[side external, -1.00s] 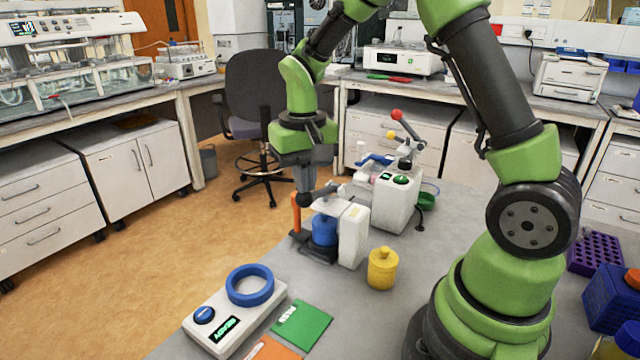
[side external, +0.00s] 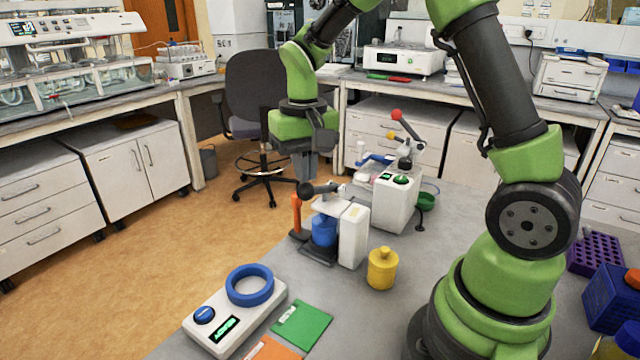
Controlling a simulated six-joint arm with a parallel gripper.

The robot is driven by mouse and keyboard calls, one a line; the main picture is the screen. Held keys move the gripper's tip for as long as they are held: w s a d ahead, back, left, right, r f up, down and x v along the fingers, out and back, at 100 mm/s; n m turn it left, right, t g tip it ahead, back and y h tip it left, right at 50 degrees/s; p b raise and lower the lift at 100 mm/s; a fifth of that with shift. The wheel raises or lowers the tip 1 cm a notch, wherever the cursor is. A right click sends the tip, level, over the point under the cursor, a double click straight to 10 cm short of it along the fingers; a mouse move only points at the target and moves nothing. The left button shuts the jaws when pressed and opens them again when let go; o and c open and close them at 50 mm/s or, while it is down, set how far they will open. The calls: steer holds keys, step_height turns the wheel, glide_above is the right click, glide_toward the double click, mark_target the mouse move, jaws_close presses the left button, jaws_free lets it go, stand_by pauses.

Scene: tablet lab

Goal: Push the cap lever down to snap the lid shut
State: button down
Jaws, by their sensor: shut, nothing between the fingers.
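The capping press (side external: 353,238) is a white post on a dark base with a white arm plate. Its grey lever ends in a black knob (side external: 305,190) to the left; the lever lies close to level. A blue jar (side external: 324,231) stands upright in the press, under the plate. The plate hides the jar's top, so I cannot tell how the lid sits. My gripper (side external: 304,179) points down just above and behind the knob. It is shut and holds nothing. I cannot tell whether its tips touch the knob.
An orange upright (side external: 296,215) stands left of the press. A yellow capped jar (side external: 382,268) stands right of it. A white device with a red-knobbed lever (side external: 397,204) is behind. A scale-like device with a blue ring (side external: 235,310) and a green card (side external: 301,325) lie in front.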

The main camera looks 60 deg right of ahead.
steer(key=shift+r, duration=0.1)
steer(key=shift+r, duration=0.2)
steer(key=shift+r, duration=2.5)
steer(key=shift+s+a+r, duration=0.15)
steer(key=shift+s+r, duration=0.05)
steer(key=shift+r, duration=0.1)
steer(key=s+a+r+n+t+y, duration=0.1)
steer(key=s+a+r+t, duration=0.2)
steer(key=s, duration=0.5)
steer(key=s+a+r+n+t+y, duration=0.1)
steer(key=s+a+r+t, duration=0.1)
steer(key=s+a+t, duration=0.2)
steer(key=s, duration=0.3)
steer(key=shift+s+a+r, duration=0.15)
steer(key=shift+s+r, duration=0.25)
